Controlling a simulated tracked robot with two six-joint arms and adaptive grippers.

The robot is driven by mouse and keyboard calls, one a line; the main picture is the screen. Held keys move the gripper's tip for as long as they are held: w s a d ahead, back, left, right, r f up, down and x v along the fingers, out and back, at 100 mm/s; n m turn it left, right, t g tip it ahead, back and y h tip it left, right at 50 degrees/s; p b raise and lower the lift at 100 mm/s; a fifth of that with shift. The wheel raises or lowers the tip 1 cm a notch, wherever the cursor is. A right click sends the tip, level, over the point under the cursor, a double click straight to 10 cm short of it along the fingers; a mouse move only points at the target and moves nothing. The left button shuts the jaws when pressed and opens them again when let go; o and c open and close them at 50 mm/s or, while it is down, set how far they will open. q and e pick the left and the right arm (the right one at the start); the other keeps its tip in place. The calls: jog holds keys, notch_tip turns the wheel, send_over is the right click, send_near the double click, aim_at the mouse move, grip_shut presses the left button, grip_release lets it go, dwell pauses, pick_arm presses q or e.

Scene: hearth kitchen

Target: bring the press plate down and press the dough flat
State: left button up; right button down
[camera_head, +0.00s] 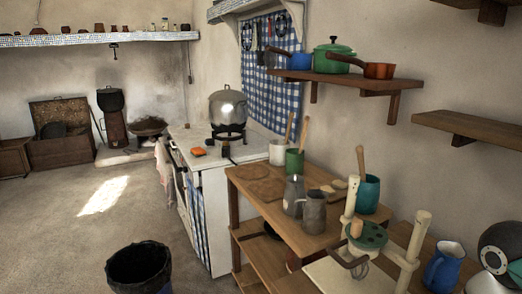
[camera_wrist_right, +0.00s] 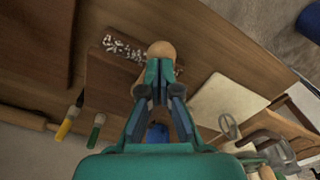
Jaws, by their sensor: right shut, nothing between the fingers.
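The plate is held above the board between the posts. No dough is clearly visible under it. In the right wrist view my right gripper (camera_wrist_right: 160,68) is shut and empty. Its tips are close to a round tan thing (camera_wrist_right: 161,49) in front of them; I cannot tell if they touch. My left gripper is not in view.
The wooden table (camera_head: 265,190) holds a grey jug (camera_head: 314,212), a teal mug (camera_head: 368,194) and utensil cups. A blue pitcher (camera_head: 444,266) stands right of the press. The wrist view shows a dark board (camera_wrist_right: 115,85) with white bits and a pale board (camera_wrist_right: 228,100).

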jog(key=shift+s+a+f+b, duration=0.15)
jog(key=shift+a+f+b, duration=0.1)
jog(key=shift+f+b, duration=0.6)
jog(key=shift+s+a+f+b, duration=0.1)
jog(key=shift+a+f+b, duration=0.35)
jog(key=shift+f, duration=0.65)
jog(key=shift+s+a+f+b, duration=0.1)
jog(key=shift+s+f+b, duration=0.05)
jog(key=shift+f+b, duration=0.75)
dwell(2.6)
jog(key=shift+s+a+f, duration=0.1)
jog(key=shift+s+f, duration=0.05)
jog(key=shift+f, duration=0.15)
dwell(0.5)
jog(key=shift+r, duration=0.1)
notch_tip(320, 180, up, 8)
jog(key=p, duration=0.7)
jog(key=shift+r+p, duration=0.15)
jog(key=shift+p, duration=0.15)
